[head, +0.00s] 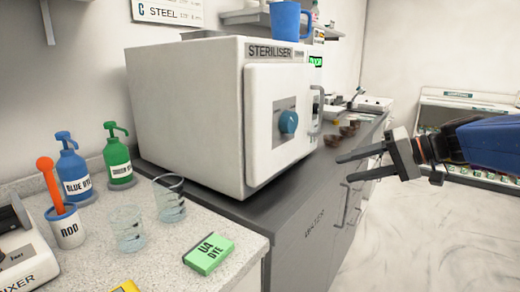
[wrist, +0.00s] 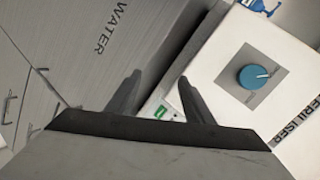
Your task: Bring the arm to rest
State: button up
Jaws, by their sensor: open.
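My gripper (head: 345,167) is at the right in the head view, with its two grey fingers apart and nothing between them. It points left toward the front of the white steriliser (head: 195,105), in the air before the dark cabinet. In the wrist view the two fingers of my gripper (wrist: 158,88) stand apart and empty. The steriliser's front with its blue knob (wrist: 253,77) lies to their right there. The steriliser's door looks closed.
The dark counter (head: 228,203) carries the steriliser, with small brown cups (head: 347,131) behind. The speckled counter (head: 175,270) at left holds a green dye box (head: 208,254), glass beakers (head: 127,230), a blue pump bottle (head: 73,178) and a green one (head: 117,162). Open floor lies at right.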

jog(key=s+a+f+g+h, duration=0.25)
jog(key=s+f+h, duration=0.25)
jog(key=s+f, duration=0.65)
jog(key=s+d+f+n+t+h, duration=0.1)
jog(key=s+d+f+h, duration=0.5)
jog(key=s, duration=0.5)
notch_tip(320, 180, down, 3)
jog(key=shift+s+d+r, duration=0.1)
jog(key=shift+s+d, duration=0.15)
jog(key=shift+s, duration=0.05)
